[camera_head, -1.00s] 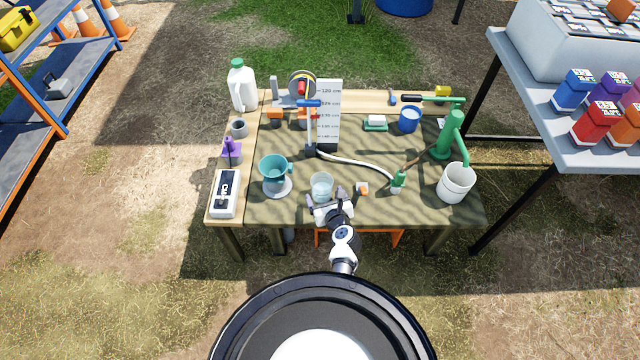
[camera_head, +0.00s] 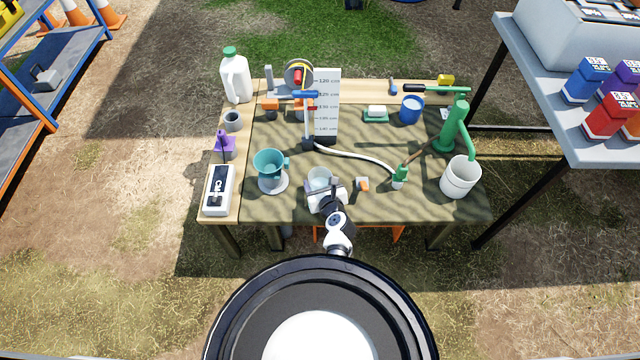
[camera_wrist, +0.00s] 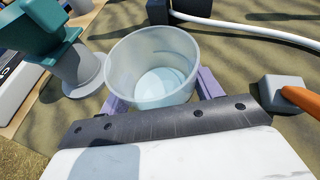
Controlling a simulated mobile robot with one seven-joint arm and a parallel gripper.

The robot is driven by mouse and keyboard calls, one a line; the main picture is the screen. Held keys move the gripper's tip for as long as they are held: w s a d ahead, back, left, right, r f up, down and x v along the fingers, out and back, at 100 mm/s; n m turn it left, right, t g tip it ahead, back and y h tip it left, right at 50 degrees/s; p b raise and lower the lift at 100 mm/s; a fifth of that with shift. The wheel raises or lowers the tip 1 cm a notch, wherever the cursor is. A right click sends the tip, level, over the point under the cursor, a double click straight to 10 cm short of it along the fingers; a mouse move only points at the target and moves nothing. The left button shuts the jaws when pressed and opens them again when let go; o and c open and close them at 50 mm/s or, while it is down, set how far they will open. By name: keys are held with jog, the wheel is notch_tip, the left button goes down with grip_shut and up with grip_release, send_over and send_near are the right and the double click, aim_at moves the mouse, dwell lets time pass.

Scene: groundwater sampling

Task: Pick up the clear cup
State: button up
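The clear cup (camera_head: 318,176) stands upright near the front middle of the table. In the wrist view the cup (camera_wrist: 152,55) is large, see-through and pale, and I look down into it. My gripper (camera_head: 322,189) is at its near side, with one purple finger on each side of the cup. In the wrist view the fingers of my gripper (camera_wrist: 161,88) look spread apart. Their tips are partly hidden by the cup, and contact is not clear.
A teal funnel-like vessel on a grey base (camera_head: 270,164) stands close to the left of the cup. A small grey and orange piece (camera_head: 362,184) lies just to the right. A white hose (camera_head: 355,157) runs behind. A white bucket (camera_head: 460,178) stands farther right.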

jog(key=c, duration=0.6)
jog(key=shift+r, duration=0.15)
